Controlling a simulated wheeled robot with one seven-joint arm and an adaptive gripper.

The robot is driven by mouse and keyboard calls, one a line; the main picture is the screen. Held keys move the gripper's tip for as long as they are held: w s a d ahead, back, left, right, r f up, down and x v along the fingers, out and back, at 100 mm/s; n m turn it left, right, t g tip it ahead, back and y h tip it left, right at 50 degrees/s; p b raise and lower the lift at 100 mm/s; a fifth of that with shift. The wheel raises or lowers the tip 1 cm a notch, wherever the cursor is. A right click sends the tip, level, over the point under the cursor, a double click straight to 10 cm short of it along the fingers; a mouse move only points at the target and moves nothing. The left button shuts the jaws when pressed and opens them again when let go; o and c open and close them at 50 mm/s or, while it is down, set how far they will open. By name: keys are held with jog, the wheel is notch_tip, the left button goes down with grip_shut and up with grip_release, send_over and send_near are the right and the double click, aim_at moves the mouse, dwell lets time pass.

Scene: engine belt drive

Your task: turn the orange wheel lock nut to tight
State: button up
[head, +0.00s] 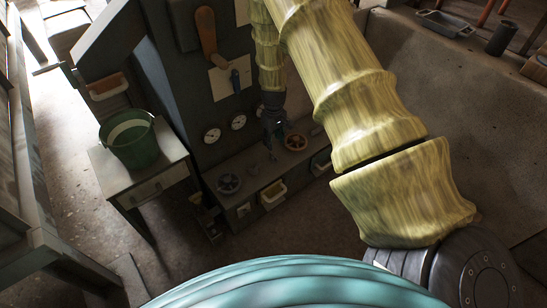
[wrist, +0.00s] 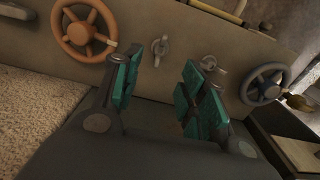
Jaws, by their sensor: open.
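The orange wheel (wrist: 85,42) is upright at the upper left of the wrist view; it also shows in the head view (head: 295,141). A small grey wing-shaped nut (wrist: 160,47) sits on the panel just right of it. A second similar nut (wrist: 208,63) sits further right, nearer a blue-grey wheel (wrist: 262,84). Which nut locks which wheel is not marked; the nearer one is beside the orange wheel. My gripper (wrist: 165,85) is open and empty, its green-padded fingers apart in front of the panel. The first nut shows between and beyond the fingertips, apart from them.
In the head view a panel with gauges (head: 238,121) and an orange-brown lever (head: 207,32) stands behind the ledge. A green bucket (head: 130,143) stands on a small table (head: 150,187) at left. A tan granular surface (wrist: 35,115) lies left of my gripper.

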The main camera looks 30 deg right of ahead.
aim_at(274, 157)
notch_tip(274, 157, down, 10)
jog(key=shift+r+b, duration=0.1)
jog(key=shift+b, duration=1.05)
jog(key=shift+c, duration=0.3)
grip_shut()
